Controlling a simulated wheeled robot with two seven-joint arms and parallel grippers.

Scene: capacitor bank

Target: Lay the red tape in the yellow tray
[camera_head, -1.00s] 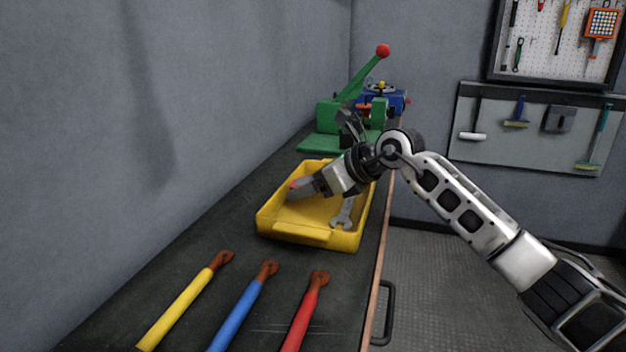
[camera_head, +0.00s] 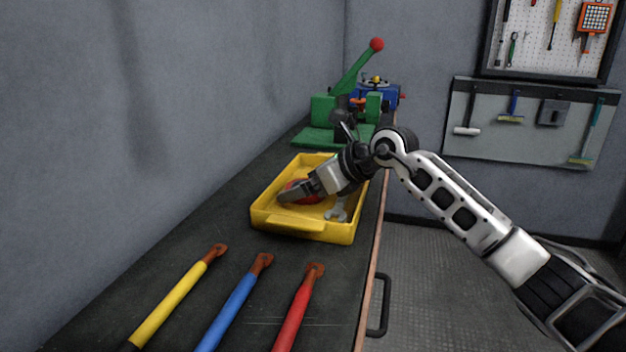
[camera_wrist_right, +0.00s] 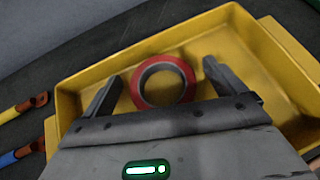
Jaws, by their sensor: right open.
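The yellow tray (camera_head: 278,221) sits on the dark bench top. The red tape (camera_wrist_right: 188,76), a ring with a pale inside, lies flat on the tray floor in the right wrist view. In the head view the tape (camera_head: 313,198) is mostly hidden by my gripper. My right gripper (camera_head: 287,194) reaches down into the tray. Its open fingers, also in the right wrist view (camera_wrist_right: 162,72), stand on either side of the tape with gaps showing. My left gripper is not in view.
A grey wrench (camera_head: 338,210) lies in the tray's right part. Yellow (camera_head: 176,298), blue (camera_head: 234,304) and red (camera_head: 297,314) cables with brown ends lie in front. A green lever press (camera_head: 323,109) and a blue device (camera_head: 387,96) stand behind. A wall runs along the left.

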